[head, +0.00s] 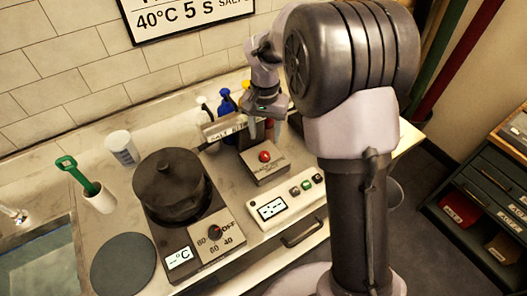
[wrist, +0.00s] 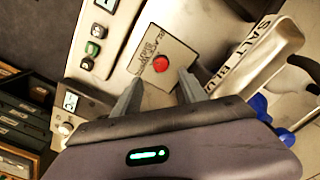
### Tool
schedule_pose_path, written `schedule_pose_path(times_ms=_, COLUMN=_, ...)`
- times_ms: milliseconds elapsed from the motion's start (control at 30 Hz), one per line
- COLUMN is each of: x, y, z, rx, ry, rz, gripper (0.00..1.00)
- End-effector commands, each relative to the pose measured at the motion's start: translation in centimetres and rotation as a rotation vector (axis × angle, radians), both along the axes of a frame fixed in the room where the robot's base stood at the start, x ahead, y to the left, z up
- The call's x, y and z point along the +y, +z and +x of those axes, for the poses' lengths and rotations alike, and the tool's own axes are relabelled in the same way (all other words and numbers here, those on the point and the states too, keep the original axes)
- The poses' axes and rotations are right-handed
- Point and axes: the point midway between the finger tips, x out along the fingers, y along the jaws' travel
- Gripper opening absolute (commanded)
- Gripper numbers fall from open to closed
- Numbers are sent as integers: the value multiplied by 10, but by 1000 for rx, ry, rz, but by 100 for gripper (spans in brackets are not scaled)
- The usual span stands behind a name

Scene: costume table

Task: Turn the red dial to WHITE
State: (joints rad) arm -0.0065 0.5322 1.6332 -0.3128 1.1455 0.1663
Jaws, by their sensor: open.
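A round red dial (head: 264,156) sits on top of a small box with a beige top plate (head: 270,173) on the counter. In the wrist view the red dial (wrist: 161,64) shows on the plate, with small print beside it that I cannot read surely. Its pointing direction is not clear. My gripper (head: 267,132) hangs above and slightly behind the dial in the head view. In the wrist view my gripper (wrist: 156,78) is open and empty, one finger to each side of the dial, apparently apart from it.
A white panel with buttons (head: 285,200) stands in front of the box. A dark lidded pot (head: 170,185) stands left, behind a temperature knob (head: 215,232). A salt-labelled white holder (wrist: 258,55) and blue bottles (head: 227,101) are close by the gripper.

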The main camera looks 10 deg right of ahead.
Motion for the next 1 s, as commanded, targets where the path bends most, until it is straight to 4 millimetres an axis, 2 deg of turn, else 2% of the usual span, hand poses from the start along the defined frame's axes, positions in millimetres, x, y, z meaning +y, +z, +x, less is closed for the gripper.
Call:
schedule_pose_path(times_ms=33, x=0, y=-20, z=-1, rx=3, ry=1, rz=0, gripper=50)
schedule_pose_path(times_ms=100, x=0, y=-40, z=-1, rx=3, ry=0, rz=0, gripper=50)
schedule_pose_path(times_ms=300, x=0, y=-77, z=0, rx=0, ry=0, rz=1, gripper=50)
schedule_pose_path(times_ms=433, x=0, y=-85, z=0, rx=0, ry=0, rz=1, gripper=50)
schedule_pose_path(times_ms=667, x=0, y=-85, z=0, rx=-1, ry=0, rz=0, gripper=50)
schedule_pose_path(times_ms=767, x=0, y=-85, z=0, rx=0, ry=0, rz=1, gripper=34)
schedule_pose_path(times_ms=933, x=0, y=-85, z=0, rx=0, ry=0, rz=1, gripper=1)
schedule_pose_path(times_ms=1000, x=0, y=-85, z=0, rx=-1, ry=0, rz=0, gripper=0)
